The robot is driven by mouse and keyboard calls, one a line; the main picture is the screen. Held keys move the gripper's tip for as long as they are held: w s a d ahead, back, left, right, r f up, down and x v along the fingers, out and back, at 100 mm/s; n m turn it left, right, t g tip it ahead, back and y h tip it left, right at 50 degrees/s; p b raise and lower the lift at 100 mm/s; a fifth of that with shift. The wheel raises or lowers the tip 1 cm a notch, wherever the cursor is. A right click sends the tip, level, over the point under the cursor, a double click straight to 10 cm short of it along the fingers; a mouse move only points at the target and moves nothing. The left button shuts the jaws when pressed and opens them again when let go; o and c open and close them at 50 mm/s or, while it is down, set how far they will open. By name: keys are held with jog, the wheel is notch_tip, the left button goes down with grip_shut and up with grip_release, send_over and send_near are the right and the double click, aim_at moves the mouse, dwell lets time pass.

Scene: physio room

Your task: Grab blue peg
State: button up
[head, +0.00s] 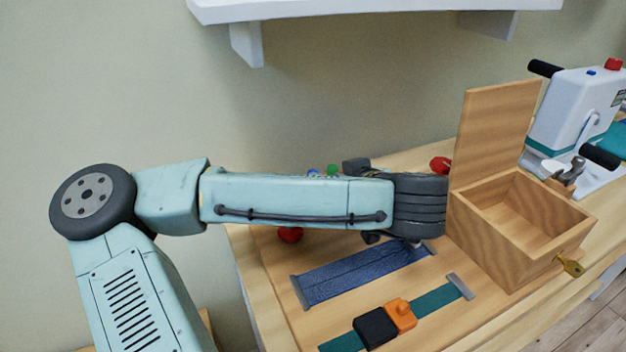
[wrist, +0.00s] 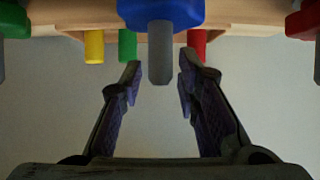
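In the wrist view a blue piece (wrist: 160,12) with a thick grey shaft is at the top centre, its upper part cut off by the frame. I take it for the blue peg, but cannot be sure. My gripper (wrist: 159,70) is open, with one finger on each side of the shaft's free end and a visible gap to each. Nothing is held. In the head view my arm hides most of the gripper and this blue piece. A small blue spot (head: 313,173) shows just above the arm there.
Yellow (wrist: 94,46), green (wrist: 127,44) and red (wrist: 197,42) pegs stand behind the shaft. An open wooden box (head: 500,255) stands right of my gripper. Blue (head: 365,272) and teal (head: 437,300) straps lie in front.

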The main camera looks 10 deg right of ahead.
jog(key=p+x, duration=0.1)
jog(key=x, duration=0.1)
jog(key=r+p+x, duration=0.1)
jog(key=x, duration=0.2)
jog(key=shift+w+a, duration=0.15)
jog(key=shift+a, duration=0.05)
jog(key=shift+w+f, duration=0.25)
jog(key=shift+w, duration=0.05)
jog(key=shift+c, duration=0.2)
jog(key=c, duration=0.6)
